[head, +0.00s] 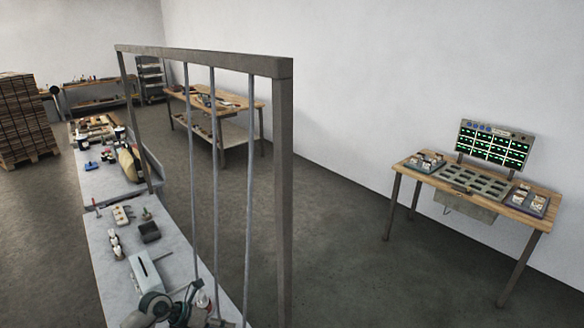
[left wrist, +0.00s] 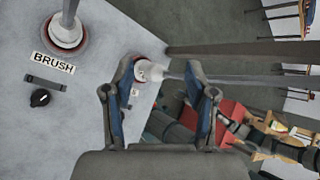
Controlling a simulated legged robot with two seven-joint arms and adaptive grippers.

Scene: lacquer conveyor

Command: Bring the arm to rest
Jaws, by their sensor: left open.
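My left gripper (left wrist: 160,72) shows in the left wrist view with its two blue-padded fingers spread apart. It is open and nothing is held between them. Beyond the fingers is a pale grey worktop (left wrist: 105,90), with a white-collared post base (left wrist: 150,70) showing in the gap; I cannot tell how far off it is. In the head view, grey and dark round parts sit at the bottom edge over the long bench, and I cannot tell whether a gripper is among them. My right gripper is in neither view.
A metal frame with upright bars (head: 284,180) stands beside the long bench (head: 110,262). A wooden table with a green-lit panel (head: 492,145) is at right. A BRUSH label (left wrist: 53,63) and black knob (left wrist: 40,98) are on the worktop. Open floor (head: 350,230) lies between.

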